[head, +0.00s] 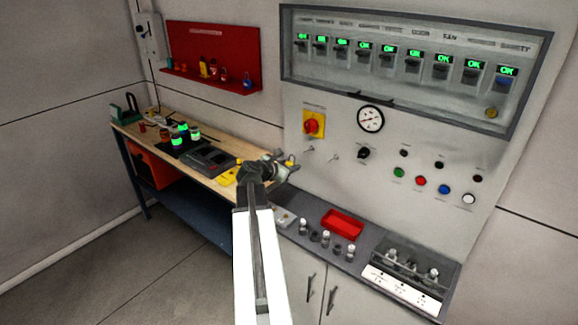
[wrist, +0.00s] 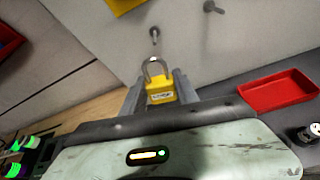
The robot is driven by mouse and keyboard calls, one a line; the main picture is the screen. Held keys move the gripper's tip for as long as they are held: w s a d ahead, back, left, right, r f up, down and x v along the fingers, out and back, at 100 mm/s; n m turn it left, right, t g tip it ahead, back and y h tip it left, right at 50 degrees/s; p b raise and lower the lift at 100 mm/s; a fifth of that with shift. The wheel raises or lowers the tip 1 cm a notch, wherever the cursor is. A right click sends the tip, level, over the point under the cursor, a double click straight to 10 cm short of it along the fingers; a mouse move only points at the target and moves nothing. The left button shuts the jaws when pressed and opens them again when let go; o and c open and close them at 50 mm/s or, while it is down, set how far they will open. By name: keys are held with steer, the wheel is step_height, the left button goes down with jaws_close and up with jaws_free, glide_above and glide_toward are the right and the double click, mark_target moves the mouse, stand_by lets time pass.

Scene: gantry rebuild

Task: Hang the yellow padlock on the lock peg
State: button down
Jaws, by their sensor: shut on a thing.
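The yellow padlock (head: 290,161) is at the tip of my gripper (head: 281,168). In the wrist view the padlock (wrist: 161,95) sits upright between the two fingers of my gripper (wrist: 160,88), which is shut on its body, shackle up. Two short metal pegs stick out of the panel below the red and yellow switch: the left peg (head: 309,150) and the right peg (head: 334,157). In the wrist view the left peg (wrist: 154,33) is just above the shackle, with a visible gap; the right peg (wrist: 211,6) is at the top. Which is the lock peg is not marked.
A red tray (head: 343,224) and several small knobs stand on the grey ledge below the panel. The wooden bench (head: 128,128) at left holds bottles and devices. A red board (head: 215,45) with padlocks hangs on the wall. The panel around the pegs is clear.

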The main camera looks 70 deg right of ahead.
steer(key=shift+s+d+f+b, duration=0.15)
steer(key=shift+s+d, duration=0.2)
steer(key=shift+d, duration=1)
steer(key=shift+s+d+f+b, duration=0.1)
steer(key=shift+s+d, duration=0.2)
steer(key=shift+d, duration=1)
steer(key=shift+s+d+f+b, duration=0.15)
steer(key=shift+s+d, duration=0.2)
steer(key=shift+d, duration=1)
steer(key=shift+b+x, duration=0.4)
steer(key=shift+x, duration=0.4)
steer(key=shift+s, duration=0.1)
steer(key=c, duration=0.9)
jaws_free()
steer(key=shift+a, duration=0.1)
steer(key=shift+o, duration=0.2)
steer(key=p+v, duration=0.3)
steer(key=v, duration=0.4)
steer(key=shift+a, duration=0.3)
